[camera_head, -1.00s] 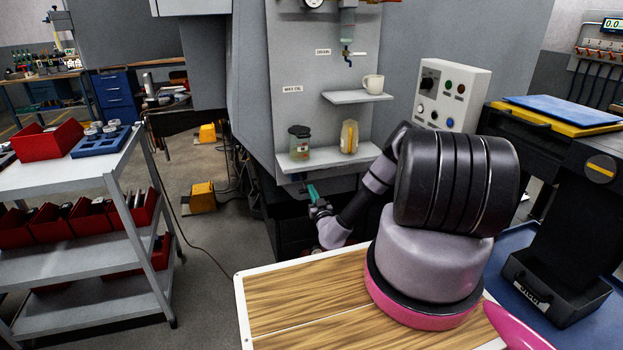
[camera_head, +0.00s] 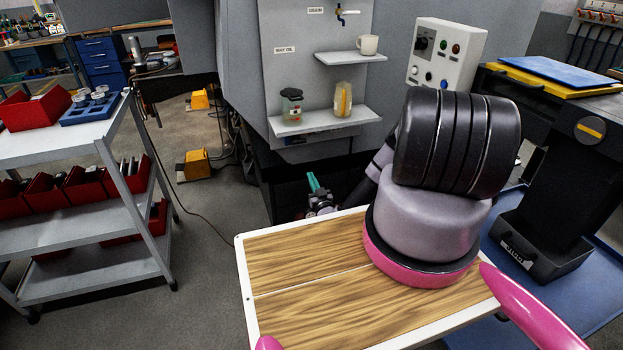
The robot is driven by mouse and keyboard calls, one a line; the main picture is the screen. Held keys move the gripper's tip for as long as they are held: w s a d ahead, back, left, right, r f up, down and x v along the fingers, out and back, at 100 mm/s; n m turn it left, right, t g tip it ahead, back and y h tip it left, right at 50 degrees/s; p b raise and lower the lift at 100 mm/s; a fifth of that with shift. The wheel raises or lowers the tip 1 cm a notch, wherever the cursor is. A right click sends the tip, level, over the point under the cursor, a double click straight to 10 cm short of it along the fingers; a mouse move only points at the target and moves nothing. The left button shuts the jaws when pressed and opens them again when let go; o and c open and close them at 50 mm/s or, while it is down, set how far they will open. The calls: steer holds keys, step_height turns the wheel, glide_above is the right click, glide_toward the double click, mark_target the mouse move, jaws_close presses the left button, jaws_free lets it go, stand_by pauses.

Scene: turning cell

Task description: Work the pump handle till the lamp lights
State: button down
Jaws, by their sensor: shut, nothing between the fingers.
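My gripper (camera_head: 314,183) has teal fingers that are shut and empty. It points up, in the dark space below the lower shelf of the grey machine (camera_head: 418,18), with a clear gap under the shelf. I cannot make out a pump handle; the area under the shelf is dark, and my arm hides part of it. No lamp can be told for sure. A white control box (camera_head: 447,55) on the machine carries a dark knob and small green, red, blue and white buttons or lights. None of them is clearly lit.
The lower shelf (camera_head: 325,122) holds a dark-lidded jar (camera_head: 291,105) and a yellowish container (camera_head: 342,100). The upper shelf (camera_head: 350,58) bears a white mug (camera_head: 368,44). A grey trolley (camera_head: 90,279) with red bins stands left. Floor between trolley and machine is open, with yellow pedals (camera_head: 196,163) and a cable.

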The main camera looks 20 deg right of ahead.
stand_by(0.5)
steer(key=s+a+r+g, duration=0.1)
steer(key=a+r, duration=0.2)
steer(key=r, duration=0.8)
steer(key=shift+a+r+g, duration=0.3)
steer(key=shift+r, duration=0.1)
steer(key=w, duration=0.9)
steer(key=shift+w+r, duration=0.4)
steer(key=shift+f, duration=0.1)
